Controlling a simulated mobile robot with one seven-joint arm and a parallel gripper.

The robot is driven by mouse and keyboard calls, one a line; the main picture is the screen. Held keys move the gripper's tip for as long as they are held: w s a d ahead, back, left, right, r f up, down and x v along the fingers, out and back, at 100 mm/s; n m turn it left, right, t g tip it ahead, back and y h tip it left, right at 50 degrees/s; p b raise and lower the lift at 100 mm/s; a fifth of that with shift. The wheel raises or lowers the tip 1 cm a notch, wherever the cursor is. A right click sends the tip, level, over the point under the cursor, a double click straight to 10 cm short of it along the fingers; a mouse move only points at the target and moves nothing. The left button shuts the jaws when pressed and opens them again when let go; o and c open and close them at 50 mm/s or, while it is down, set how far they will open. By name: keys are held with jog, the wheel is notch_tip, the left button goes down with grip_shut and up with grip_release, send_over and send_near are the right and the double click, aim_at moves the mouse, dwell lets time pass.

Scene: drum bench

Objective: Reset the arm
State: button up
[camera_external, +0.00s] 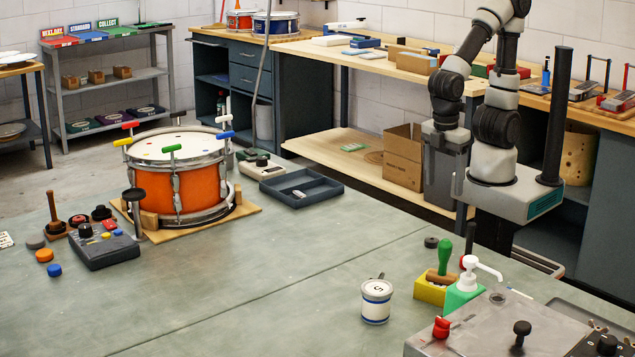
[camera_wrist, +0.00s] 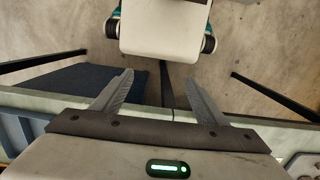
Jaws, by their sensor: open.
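My gripper (camera_external: 442,184) hangs at the end of my folded arm at the right of the external view, fingers pointing down. It is beyond the far edge of the green-grey bench (camera_external: 290,290). In the wrist view my gripper (camera_wrist: 158,80) is open, its two grey fingers spread wide with nothing between them. Below it that view shows the floor (camera_wrist: 260,50) and part of my own base. An orange drum (camera_external: 185,190) stands on a wooden board (camera_external: 245,209) at the bench's left, well away from my gripper.
A grey tray (camera_external: 300,190), a white tin (camera_external: 376,300) and a pump bottle (camera_external: 467,285) stand on the near bench. A wooden-topped bench (camera_external: 360,65) with a cardboard box (camera_external: 402,155) on its lower shelf lies behind my arm. The near bench's middle is mostly clear.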

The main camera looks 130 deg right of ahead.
notch_tip(320, 180, up, 33)
jog(key=w+t+p, duration=0.2)
jog(key=t+p, duration=0.4)
jog(key=p, duration=1.3)
jog(key=shift+r, duration=0.1)
